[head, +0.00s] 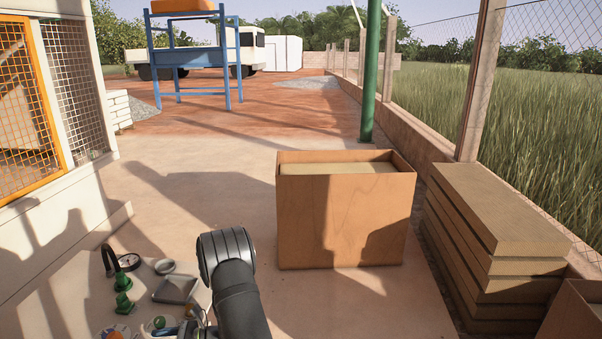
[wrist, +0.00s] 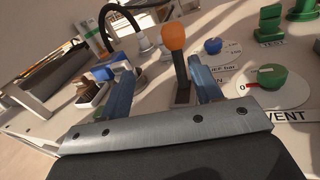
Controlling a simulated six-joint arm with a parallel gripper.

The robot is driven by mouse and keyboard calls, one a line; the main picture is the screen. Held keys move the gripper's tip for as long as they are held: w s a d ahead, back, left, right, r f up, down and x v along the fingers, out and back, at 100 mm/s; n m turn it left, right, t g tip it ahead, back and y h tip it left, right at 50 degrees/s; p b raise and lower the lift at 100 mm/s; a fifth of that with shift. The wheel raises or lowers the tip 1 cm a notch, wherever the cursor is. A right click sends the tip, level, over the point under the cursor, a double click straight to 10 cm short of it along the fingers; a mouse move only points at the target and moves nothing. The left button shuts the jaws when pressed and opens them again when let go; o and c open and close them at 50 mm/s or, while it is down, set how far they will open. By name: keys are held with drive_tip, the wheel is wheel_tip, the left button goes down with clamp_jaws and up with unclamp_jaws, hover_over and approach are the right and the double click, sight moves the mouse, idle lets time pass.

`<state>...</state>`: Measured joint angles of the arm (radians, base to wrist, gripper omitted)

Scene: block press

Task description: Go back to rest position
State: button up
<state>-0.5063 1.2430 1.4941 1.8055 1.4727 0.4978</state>
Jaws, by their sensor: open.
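My gripper (wrist: 163,75) shows in the wrist view with its two blue fingers apart and nothing clamped between them. A lever with an orange knob (wrist: 174,37) stands between the fingers in the picture; I cannot tell how far beyond them it is. In the head view my black arm reaches in from the bottom edge, over the right side of a pale control panel (head: 85,290). The gripper's fingertips are not clear there.
The panel carries a blue knob (wrist: 213,46), a red-and-green dial knob (wrist: 272,76), green valve handles (wrist: 270,22) and a black hose (wrist: 122,15). A wooden box (head: 345,215) stands ahead, with stacked boards (head: 500,215) at right. Open floor lies beyond the panel.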

drive_tip(key=shift+v, duration=1.5)
drive_tip(key=o, duration=0.9)
drive_tip(key=s+a+r+n+g+h, duration=0.3)
drive_tip(key=a+n+h, duration=0.25)
drive_tip(key=n, duration=0.55)
drive_tip(key=s+a+r+n+g+h, duration=0.35)
drive_tip(key=n+h, duration=0.25)
drive_tip(key=n, duration=0.4)
drive_tip(key=w+a+r+n+t+h, duration=0.3)
drive_tip(key=a+r+n+t, duration=0.15)
drive_tip(key=r+n, duration=0.25)
drive_tip(key=w+a+r+n+t+h, duration=0.35)
drive_tip(key=r+n+t, duration=0.25)
drive_tip(key=r, duration=0.2)
drive_tip(key=f, duration=0.6)
drive_tip(key=s+f, duration=0.1)
drive_tip(key=f, duration=0.3)
drive_tip(key=shift+a, duration=0.2)
